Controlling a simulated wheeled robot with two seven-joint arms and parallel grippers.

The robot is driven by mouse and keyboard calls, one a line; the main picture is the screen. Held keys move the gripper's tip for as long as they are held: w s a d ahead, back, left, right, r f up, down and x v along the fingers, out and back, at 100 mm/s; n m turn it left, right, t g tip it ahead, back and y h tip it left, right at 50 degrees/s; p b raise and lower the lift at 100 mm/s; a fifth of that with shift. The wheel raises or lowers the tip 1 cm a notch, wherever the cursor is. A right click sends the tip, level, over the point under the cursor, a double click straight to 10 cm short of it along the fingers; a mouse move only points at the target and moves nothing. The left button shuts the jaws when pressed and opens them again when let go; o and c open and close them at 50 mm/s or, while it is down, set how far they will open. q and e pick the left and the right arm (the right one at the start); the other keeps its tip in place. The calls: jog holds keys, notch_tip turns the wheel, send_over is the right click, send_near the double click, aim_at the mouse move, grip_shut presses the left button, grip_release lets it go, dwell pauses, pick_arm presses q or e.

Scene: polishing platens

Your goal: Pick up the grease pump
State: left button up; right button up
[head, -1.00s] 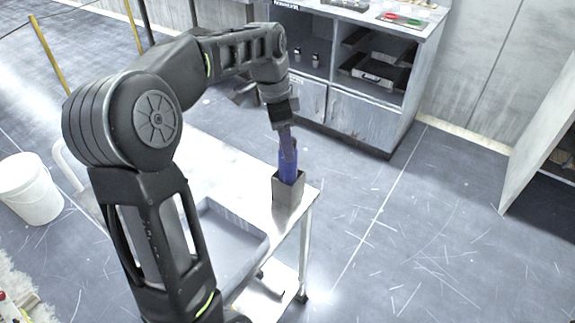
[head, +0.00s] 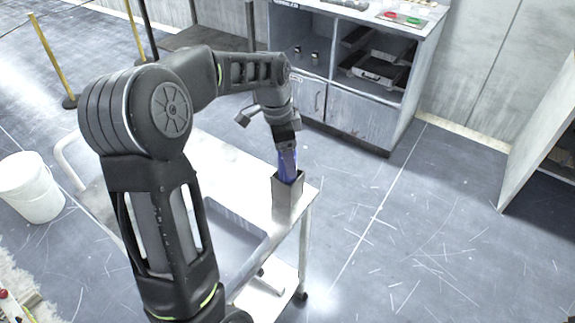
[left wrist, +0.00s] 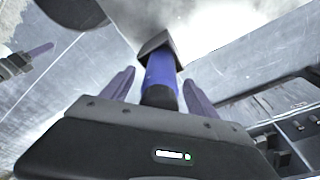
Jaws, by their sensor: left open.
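The grease pump is a blue tube with a dark end. In the left wrist view the grease pump (left wrist: 161,75) sticks out of a grey square holder (left wrist: 154,42) towards the camera. My left gripper (left wrist: 160,85) is open, with one purple finger on each side of the tube and visible gaps between. In the head view my left gripper (head: 287,160) points down over the holder (head: 288,196) at the table's corner. There the fingers overlap the pump, so its outline is hard to make out. The holder hides the pump's lower part. My right gripper is not in view.
The holder stands on a white wheeled table (head: 235,165). A grey tray (head: 235,222) lies beside it, partly behind my arm. A grey cabinet (head: 350,115) with open shelves stands behind, and a white bucket (head: 32,188) at left. The floor to the right is clear.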

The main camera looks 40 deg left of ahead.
pick_arm(q)
jog(key=shift+c, duration=0.2)
grip_shut()
dwell(0.5)
